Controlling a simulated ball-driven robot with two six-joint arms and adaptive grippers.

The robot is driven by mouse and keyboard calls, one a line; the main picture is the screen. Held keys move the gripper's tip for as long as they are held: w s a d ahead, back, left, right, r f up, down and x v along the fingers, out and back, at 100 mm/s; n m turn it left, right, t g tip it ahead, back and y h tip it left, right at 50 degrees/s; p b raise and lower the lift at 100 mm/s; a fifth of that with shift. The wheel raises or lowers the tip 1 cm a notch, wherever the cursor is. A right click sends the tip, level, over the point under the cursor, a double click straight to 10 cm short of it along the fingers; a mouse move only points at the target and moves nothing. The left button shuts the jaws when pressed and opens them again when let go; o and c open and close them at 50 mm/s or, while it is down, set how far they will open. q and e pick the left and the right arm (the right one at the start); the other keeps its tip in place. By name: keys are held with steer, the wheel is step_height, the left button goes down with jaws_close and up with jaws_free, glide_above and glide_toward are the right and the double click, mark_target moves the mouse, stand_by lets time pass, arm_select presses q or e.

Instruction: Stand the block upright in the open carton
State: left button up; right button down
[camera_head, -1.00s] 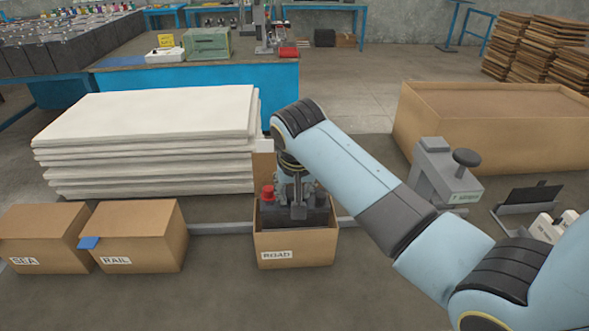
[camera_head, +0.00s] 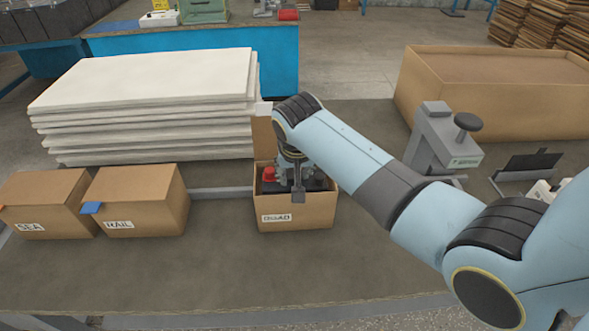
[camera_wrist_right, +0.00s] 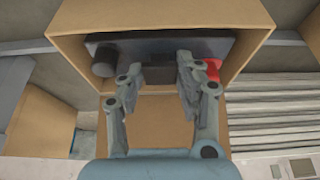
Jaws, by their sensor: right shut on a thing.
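The open carton (camera_head: 295,217), with a label on its front, stands on the table in the head view; it also shows in the right wrist view (camera_wrist_right: 247,55). The dark block (camera_head: 318,184) is inside it, with its top around rim level. In the right wrist view the block (camera_wrist_right: 215,47) has a red terminal at one end and a black one at the other. It looks upright; its bottom is hidden. My right gripper (camera_head: 298,190) reaches down into the carton, shut on the block's raised middle part, as the wrist view (camera_wrist_right: 162,78) shows. My left gripper is out of view.
Two closed cartons, SEA (camera_head: 45,205) and RAIL (camera_head: 135,200), stand to the left. A stack of white sheets (camera_head: 150,100) lies behind. A large carton (camera_head: 500,95) and a grey press-like tool (camera_head: 443,140) are at right. The front tabletop is clear.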

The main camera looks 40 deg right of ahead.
steer(key=shift+w+f, duration=0.15)
steer(key=shift+f, duration=0.1)
steer(key=c, duration=0.9)
jaws_free()
steer(key=shift+s+f, duration=0.1)
steer(key=shift+s, duration=0.1)
steer(key=shift+r, duration=0.4)
steer(key=v, duration=1.2)
steer(key=shift+a+r, duration=0.1)
steer(key=shift+r, duration=0.1)
